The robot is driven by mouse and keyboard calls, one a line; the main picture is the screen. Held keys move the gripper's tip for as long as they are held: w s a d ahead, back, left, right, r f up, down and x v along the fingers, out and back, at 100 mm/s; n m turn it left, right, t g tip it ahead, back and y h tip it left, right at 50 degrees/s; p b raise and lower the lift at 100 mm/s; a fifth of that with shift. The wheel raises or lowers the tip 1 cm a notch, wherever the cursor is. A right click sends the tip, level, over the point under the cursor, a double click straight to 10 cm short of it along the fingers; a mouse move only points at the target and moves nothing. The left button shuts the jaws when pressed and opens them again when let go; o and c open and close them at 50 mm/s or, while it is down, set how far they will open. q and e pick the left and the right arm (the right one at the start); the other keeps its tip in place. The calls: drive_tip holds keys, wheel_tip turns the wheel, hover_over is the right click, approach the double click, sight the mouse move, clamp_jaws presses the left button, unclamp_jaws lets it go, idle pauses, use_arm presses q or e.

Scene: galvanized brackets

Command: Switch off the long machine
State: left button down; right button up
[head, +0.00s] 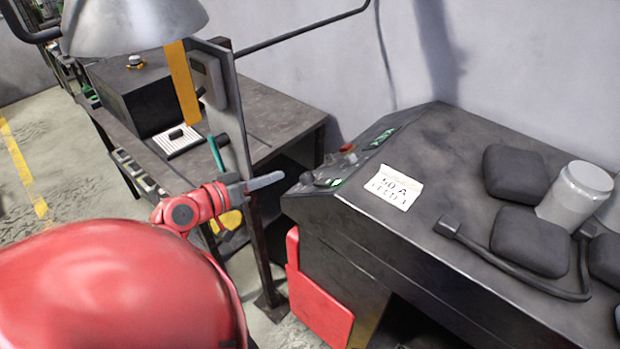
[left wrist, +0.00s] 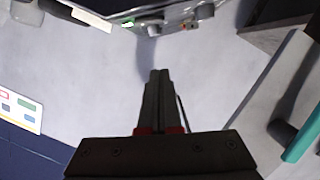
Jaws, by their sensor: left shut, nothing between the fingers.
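The long machine (head: 455,165) is a dark grey body filling the right of the head view. Its control panel (head: 338,163) on the near left end carries a red button, a dark knob and green-lit parts. The panel edge also shows upside down at the top of the left wrist view (left wrist: 170,20). My left gripper (head: 281,176) is shut and empty, just left of the panel and apart from it. Its closed fingers (left wrist: 158,75) point towards the panel edge in the left wrist view. My right gripper is not in view.
A paper note (head: 394,187), black pads (head: 515,172) and a white cylinder (head: 575,190) lie on the machine top. A workbench (head: 275,110) with a dark box (head: 140,95) stands at the back left. An upright grey plate (head: 230,105) stands close behind my left gripper.

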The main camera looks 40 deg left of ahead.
sight(325, 182)
use_arm(q)
drive_tip(key=w+d+f+p, duration=0.1)
drive_tip(key=w+p, duration=0.1)
drive_tip(key=w, duration=0.1)
drive_tip(key=w+d+f+p, duration=0.1)
drive_tip(key=w+f+p, duration=0.1)
drive_tip(key=w, duration=0.1)
drive_tip(key=w+d+f+p, duration=0.1)
drive_tip(key=w+p, duration=0.1)
drive_tip(key=w, duration=0.1)
drive_tip(key=shift+w+d+f, duration=0.25)
drive_tip(key=shift+s+d+f, duration=0.1)
drive_tip(key=shift+d+f, duration=0.15)
drive_tip(key=shift+f, duration=0.3)
